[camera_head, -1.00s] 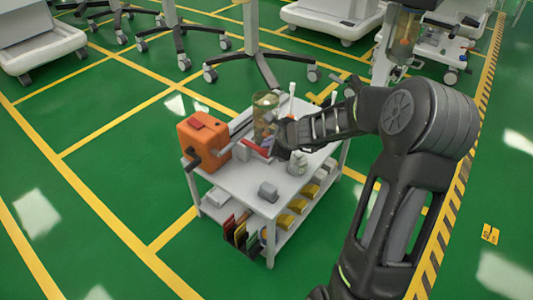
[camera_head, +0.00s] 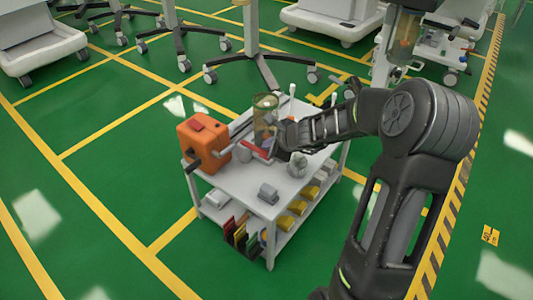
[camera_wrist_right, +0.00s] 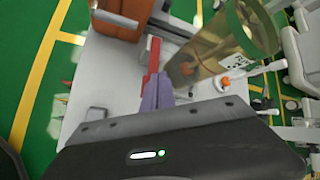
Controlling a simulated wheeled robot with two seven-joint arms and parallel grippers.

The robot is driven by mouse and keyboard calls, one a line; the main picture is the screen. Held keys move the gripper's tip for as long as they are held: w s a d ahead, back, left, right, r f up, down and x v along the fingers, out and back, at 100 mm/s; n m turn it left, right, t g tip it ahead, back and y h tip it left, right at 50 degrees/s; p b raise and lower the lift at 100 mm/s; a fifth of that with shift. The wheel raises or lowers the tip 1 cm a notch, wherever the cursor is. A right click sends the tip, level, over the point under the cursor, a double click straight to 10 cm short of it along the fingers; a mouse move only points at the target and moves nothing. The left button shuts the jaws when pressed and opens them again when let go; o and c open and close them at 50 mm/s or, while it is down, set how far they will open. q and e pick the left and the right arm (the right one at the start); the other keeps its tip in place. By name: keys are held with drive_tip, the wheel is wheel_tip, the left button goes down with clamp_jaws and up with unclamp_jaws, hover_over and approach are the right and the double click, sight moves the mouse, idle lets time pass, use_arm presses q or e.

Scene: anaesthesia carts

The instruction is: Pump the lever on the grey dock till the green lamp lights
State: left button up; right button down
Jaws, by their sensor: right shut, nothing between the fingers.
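A red lever bar (camera_head: 252,147) shows on the cart top beside the orange box, and in the right wrist view (camera_wrist_right: 153,55). The grey part it belongs to is too small and covered to make out as the dock. My right gripper (camera_head: 273,150) is shut and empty, reaching over the cart top from the right. In the wrist view its purple-grey fingers (camera_wrist_right: 157,92) point at the red bar's near end and overlap it; I cannot tell whether they touch. No lit green lamp can be made out on the cart. My left gripper is not in view.
The white cart (camera_head: 240,182) carries an orange box (camera_head: 204,142), a clear amber cylinder (camera_head: 265,110) close to my gripper, and a small grey block (camera_head: 268,193). Yellow bins fill its lower side. Green floor lies open at left; wheeled stands are behind.

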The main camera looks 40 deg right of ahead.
idle(0.8)
drive_tip(key=shift+f+b, duration=0.4)
drive_tip(key=shift+b, duration=0.1)
drive_tip(key=shift+f+b, duration=1.6)
idle(1.3)
drive_tip(key=shift+f, duration=0.15)
idle(0.6)
drive_tip(key=shift+r+p, duration=0.85)
drive_tip(key=shift+r, duration=0.3)
drive_tip(key=shift+r+p, duration=1)
drive_tip(key=shift+r, duration=0.05)
